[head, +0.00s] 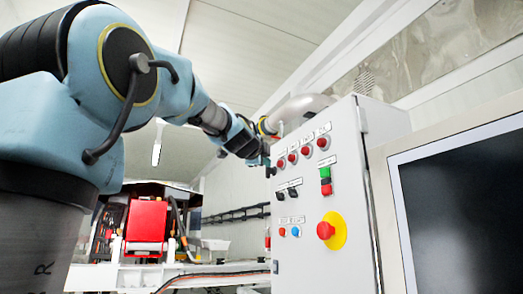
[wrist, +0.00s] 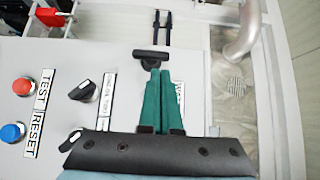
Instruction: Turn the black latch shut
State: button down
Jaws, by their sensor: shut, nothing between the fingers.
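The black latch (wrist: 151,54) is a T-shaped handle near the edge of the grey control cabinet (wrist: 110,55). Its bar lies crosswise in the wrist view, just beyond my fingertips. My gripper (wrist: 158,70) has green fingers that are shut together and empty. The fingertips overlap the latch's lower side in the picture; I cannot tell whether they touch it. In the head view my gripper (head: 264,161) is at the left edge of the cabinet (head: 300,245), high up, where the latch is small and mostly hidden.
Black selector switches (wrist: 80,90) and red and blue buttons (wrist: 23,87) stick out of the cabinet face beside my gripper. The head view shows a red emergency stop (head: 326,230) low on the panel and a monitor (head: 460,200) at right. A second black latch (head: 275,266) sits lower.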

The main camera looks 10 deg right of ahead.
jog(key=shift+p+x, duration=0.35)
jog(key=shift+x, duration=0.7)
jog(key=shift+r, duration=0.15)
jog(key=shift+r+p, duration=0.1)
jog(key=shift+p, duration=0.5)
